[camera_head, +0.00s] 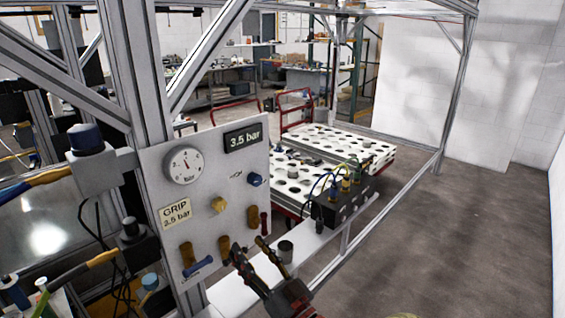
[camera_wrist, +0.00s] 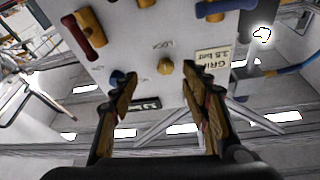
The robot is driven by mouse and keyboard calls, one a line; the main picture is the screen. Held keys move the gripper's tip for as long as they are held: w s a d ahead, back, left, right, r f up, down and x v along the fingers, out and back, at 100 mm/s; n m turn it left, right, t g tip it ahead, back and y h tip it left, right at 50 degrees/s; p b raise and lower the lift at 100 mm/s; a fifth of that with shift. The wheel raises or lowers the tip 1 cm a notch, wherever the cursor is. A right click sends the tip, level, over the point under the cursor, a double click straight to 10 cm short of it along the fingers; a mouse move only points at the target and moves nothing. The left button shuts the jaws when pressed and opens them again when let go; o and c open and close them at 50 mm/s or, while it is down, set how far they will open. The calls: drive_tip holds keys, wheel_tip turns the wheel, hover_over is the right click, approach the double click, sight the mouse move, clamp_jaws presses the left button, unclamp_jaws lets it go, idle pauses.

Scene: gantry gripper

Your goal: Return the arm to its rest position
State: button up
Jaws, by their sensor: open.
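My gripper (camera_head: 250,255) is open and empty in front of the lower right part of a grey control panel (camera_head: 225,190). In the wrist view my gripper (camera_wrist: 158,85) shows with its two fingers well apart and the panel (camera_wrist: 130,45) beyond them, seen upside down. A yellow knob (camera_wrist: 165,67) shows between the fingers, apart from them. The same yellow knob (camera_head: 218,204) is on the panel in the head view. My arm reaches in from the bottom of the head view.
The panel carries a gauge (camera_head: 184,165), a 3.5 bar display (camera_head: 243,138), a blue knob (camera_head: 255,180) and several levers. A black block (camera_head: 343,205) with cables is on a ledge to the right. Metal frame posts (camera_head: 150,70) stand close by. Open floor (camera_head: 420,230) lies right.

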drive_tip(key=w+d+f+m+g+h, duration=0.1)
drive_tip(key=d+f+g+h, duration=0.1)
drive_tip(key=f+h, duration=0.35)
drive_tip(key=w+d+f+g+h, duration=0.1)
drive_tip(key=d+f+h, duration=0.1)
drive_tip(key=f, duration=0.7)
drive_tip(key=s+d+f+m+g+h, duration=0.1)
drive_tip(key=s+d+f+g+h, duration=0.3)
drive_tip(key=d, duration=0.5)
drive_tip(key=s+d+r+m+g+h, duration=0.1)
drive_tip(key=s+d+r+g+h, duration=0.15)
drive_tip(key=s+d, duration=0.5)
drive_tip(key=s+d+r+m+g+h, duration=0.1)
drive_tip(key=s+d+r+g, duration=0.25)
drive_tip(key=s, duration=0.65)
drive_tip(key=s+d+r+m+t, duration=0.2)
drive_tip(key=d+r, duration=0.3)
drive_tip(key=r, duration=0.3)
drive_tip(key=shift+s+r+t, duration=0.4)
drive_tip(key=shift+s+t, duration=0.1)
drive_tip(key=shift+s, duration=0.15)
